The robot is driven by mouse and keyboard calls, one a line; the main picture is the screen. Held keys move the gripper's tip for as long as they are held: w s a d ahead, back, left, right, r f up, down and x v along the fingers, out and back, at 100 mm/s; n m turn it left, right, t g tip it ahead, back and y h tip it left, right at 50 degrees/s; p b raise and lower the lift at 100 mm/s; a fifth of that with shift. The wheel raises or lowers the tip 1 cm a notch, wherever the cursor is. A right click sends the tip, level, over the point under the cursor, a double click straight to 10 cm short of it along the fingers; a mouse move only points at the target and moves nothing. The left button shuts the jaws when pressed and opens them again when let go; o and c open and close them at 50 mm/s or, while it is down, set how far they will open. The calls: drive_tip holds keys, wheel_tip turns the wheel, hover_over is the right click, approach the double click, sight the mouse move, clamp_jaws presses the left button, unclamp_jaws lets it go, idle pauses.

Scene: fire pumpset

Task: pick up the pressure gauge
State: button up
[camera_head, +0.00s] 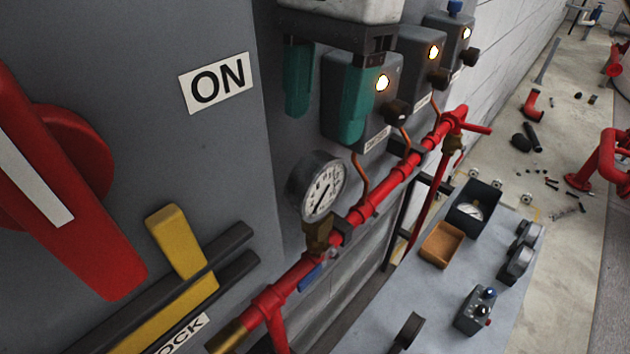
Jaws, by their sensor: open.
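A round pressure gauge (320,188) with a white dial and dark rim stands on a brass fitting on the red pipe, at the centre of the view. A second white-dialled gauge (470,210) lies in a dark bin (484,190) on the grey bench at the right. My gripper (323,125) hangs from the top centre with its two green fingers apart and nothing between them. In the picture its fingertips are just above the pipe-mounted gauge, apart from it. The right finger covers part of a grey switch box behind it.
The red pipe (375,200) runs diagonally along the wall below several grey boxes with lit lamps (433,52). An orange tray (441,244) and control box (475,311) sit on the bench. A cabinet with a red handle (95,200) fills the left.

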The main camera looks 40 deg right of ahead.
sight(318, 160)
drive_tip(key=f, duration=0.4)
drive_tip(key=a+f, duration=0.1)
drive_tip(key=f, duration=0.2)
drive_tip(key=shift+s+f, duration=0.1)
drive_tip(key=shift+s, duration=0.05)
clamp_jaws()
idle(0.5)
